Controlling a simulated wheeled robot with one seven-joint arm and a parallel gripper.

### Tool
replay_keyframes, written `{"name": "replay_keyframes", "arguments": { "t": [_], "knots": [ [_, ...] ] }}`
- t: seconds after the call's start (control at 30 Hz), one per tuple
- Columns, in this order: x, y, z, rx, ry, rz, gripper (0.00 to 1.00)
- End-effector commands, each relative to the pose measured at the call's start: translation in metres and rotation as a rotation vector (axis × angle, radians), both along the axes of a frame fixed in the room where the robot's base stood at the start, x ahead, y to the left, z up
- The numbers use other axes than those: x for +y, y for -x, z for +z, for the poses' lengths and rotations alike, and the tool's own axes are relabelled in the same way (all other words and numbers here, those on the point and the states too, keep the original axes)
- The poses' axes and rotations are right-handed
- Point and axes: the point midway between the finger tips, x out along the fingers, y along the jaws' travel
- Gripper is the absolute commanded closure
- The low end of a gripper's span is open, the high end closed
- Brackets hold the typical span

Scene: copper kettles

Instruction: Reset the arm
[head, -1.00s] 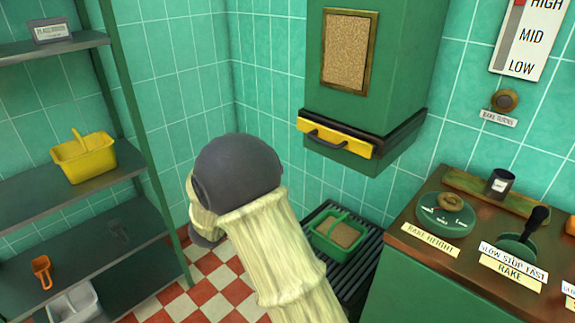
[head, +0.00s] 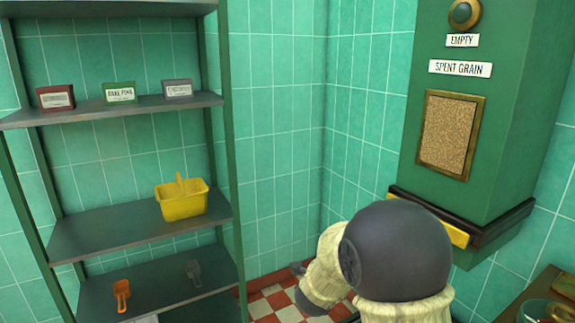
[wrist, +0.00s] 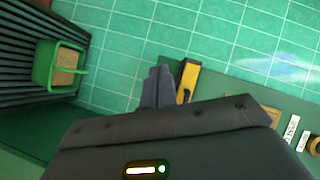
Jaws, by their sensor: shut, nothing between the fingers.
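My arm is in the lower right of the head view, its dark round joint and cream sleeve in front of the green grain hopper (head: 497,130). My gripper (wrist: 157,86) shows in the wrist view with its dark fingers together and nothing between them. The fingers point toward the teal tiled wall, beside the hopper's yellow drawer front (wrist: 188,80). In the head view the arm mostly hides the gripper.
A green tub of grain (wrist: 48,66) sits on a dark slatted rack (wrist: 20,60). A counter edge (head: 535,296) is at lower right.

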Motion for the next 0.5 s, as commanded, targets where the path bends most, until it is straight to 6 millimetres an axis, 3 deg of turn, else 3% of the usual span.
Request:
{"name": "replay_keyframes", "arguments": {
  "t": [0.27,0.5],
  "knots": [
    [0.022,0.04,-0.035,0.402,0.163,0.419,1.0],
    [0.029,0.116,-0.071,0.754,0.353,0.787,1.0]
  ]
}}
